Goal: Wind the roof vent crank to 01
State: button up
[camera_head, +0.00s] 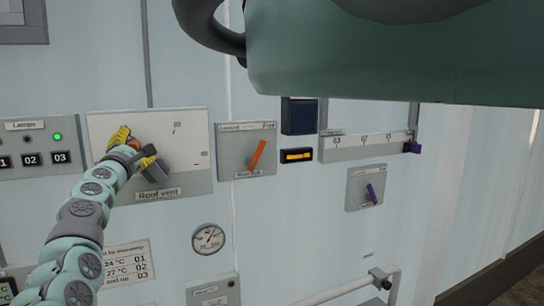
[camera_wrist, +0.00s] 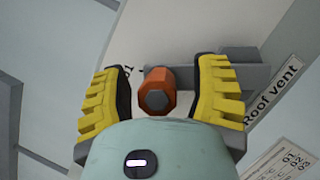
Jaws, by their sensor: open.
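The roof vent panel (camera_head: 195,185) is a pale plate with a grey lower band labelled "Roof vent", on the wall at left. Its crank has a dark grey hub (camera_head: 156,172) and an orange knob (camera_head: 133,144). In the wrist view the orange knob (camera_wrist: 157,91) sits between the yellow fingers of my gripper (camera_wrist: 160,95), with a gap on each side. A grey crank arm runs behind it to the right. A mark that looks like "01" (camera_wrist: 128,71) shows beside the left finger. My gripper (camera_head: 137,149) is open around the knob; my arm hides part of the panel.
A lamps panel (camera_head: 40,146) with a green light is at left. A panel with an orange lever (camera_head: 257,155), a slider scale (camera_head: 365,145) and a purple switch (camera_head: 371,193) are to the right. A gauge (camera_head: 208,239) and a rail (camera_head: 345,288) are below.

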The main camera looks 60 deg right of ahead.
jog(key=shift+s+a+f, duration=0.2)
jog(key=shift+s+a, duration=0.3)
jog(key=v, duration=1)
jog(key=shift+s, duration=0.2)
jog(key=shift+a, duration=0.15)
dwell(0.5)
